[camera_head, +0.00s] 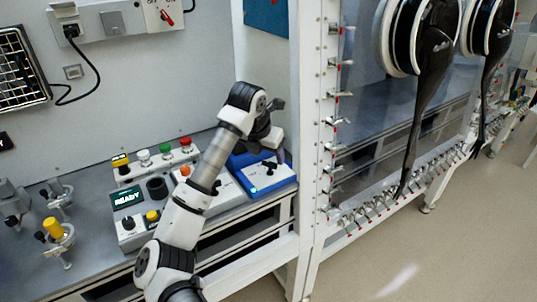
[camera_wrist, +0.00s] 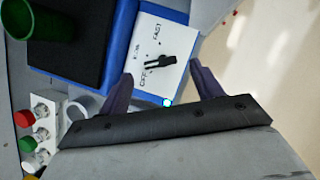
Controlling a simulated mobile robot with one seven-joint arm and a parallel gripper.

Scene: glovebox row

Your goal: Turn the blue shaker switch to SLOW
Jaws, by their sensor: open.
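The blue shaker (camera_head: 285,183) stands on the bench, partly covered by my arm in the head view; it also shows in the wrist view (camera_wrist: 122,25). Its white panel (camera_wrist: 173,33) carries a black lever-like switch (camera_wrist: 158,64) and small labels; FAST and OFF are readable, the third is blurred. The switch lies slanted across the panel; I cannot tell for certain which label it is set to. My gripper (camera_wrist: 160,69) is open, its two fingers on either side of the switch, apart from it. In the head view, my gripper (camera_head: 270,136) is above the shaker.
A dark platform with a green container (camera_wrist: 30,18) is beside the panel. Left of the shaker are a control box reading READY (camera_head: 127,198) and a row of coloured buttons (camera_head: 165,155). A white frame post (camera_head: 308,130) stands close on the right.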

